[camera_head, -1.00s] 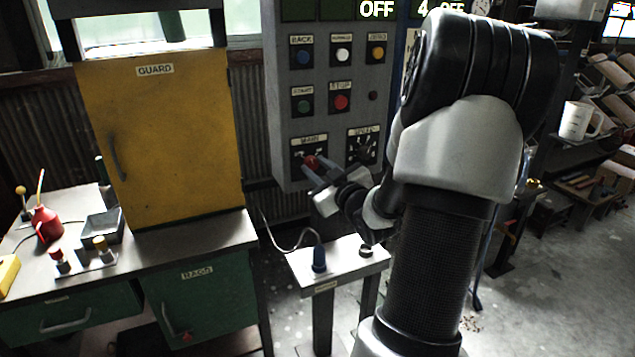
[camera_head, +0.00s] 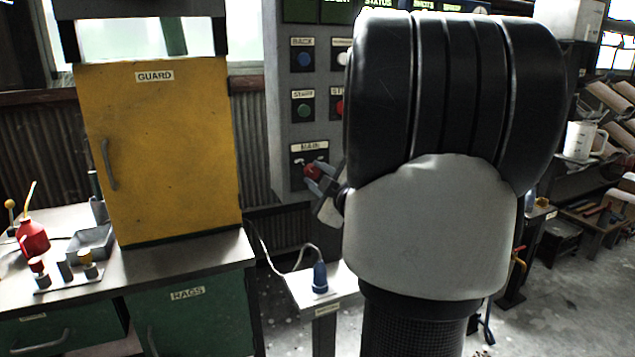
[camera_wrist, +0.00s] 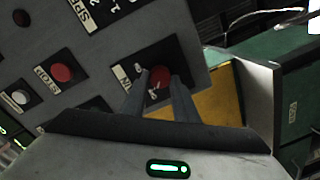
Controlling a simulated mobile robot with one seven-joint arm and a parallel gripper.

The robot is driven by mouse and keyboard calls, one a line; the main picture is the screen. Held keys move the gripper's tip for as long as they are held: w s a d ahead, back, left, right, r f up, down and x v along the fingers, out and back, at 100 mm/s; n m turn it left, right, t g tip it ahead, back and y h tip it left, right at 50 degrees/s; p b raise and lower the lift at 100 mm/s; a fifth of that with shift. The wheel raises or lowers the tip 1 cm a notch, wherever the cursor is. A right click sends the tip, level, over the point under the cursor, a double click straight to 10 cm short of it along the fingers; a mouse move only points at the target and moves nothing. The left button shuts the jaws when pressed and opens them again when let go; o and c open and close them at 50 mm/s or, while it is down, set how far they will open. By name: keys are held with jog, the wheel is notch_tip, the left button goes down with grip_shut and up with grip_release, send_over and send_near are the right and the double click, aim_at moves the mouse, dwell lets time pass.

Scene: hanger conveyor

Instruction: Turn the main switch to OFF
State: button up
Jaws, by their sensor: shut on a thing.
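The main switch (camera_head: 311,171) is a red rotary knob on a black plate labelled MAIN, low on the grey control panel (camera_head: 283,140). In the wrist view the red knob (camera_wrist: 158,78) sits between my two finger tips. My gripper (camera_head: 318,177) reaches the panel from the lower right and is shut on the knob, as the wrist view (camera_wrist: 160,88) also shows. The knob's exact pointer angle is hard to read. My arm covers the right part of the panel.
Blue BACK (camera_head: 303,59) and green START (camera_head: 303,110) buttons lie above the switch; a red STOP button (camera_wrist: 61,72) is near it in the wrist view. A yellow guard door (camera_head: 160,150) stands left. A small stand with a blue plug (camera_head: 320,278) is below.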

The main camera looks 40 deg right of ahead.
dwell(0.4)
jog(key=o, duration=1.1)
jog(key=shift+c, duration=0.2)
jog(key=shift+s, duration=0.1)
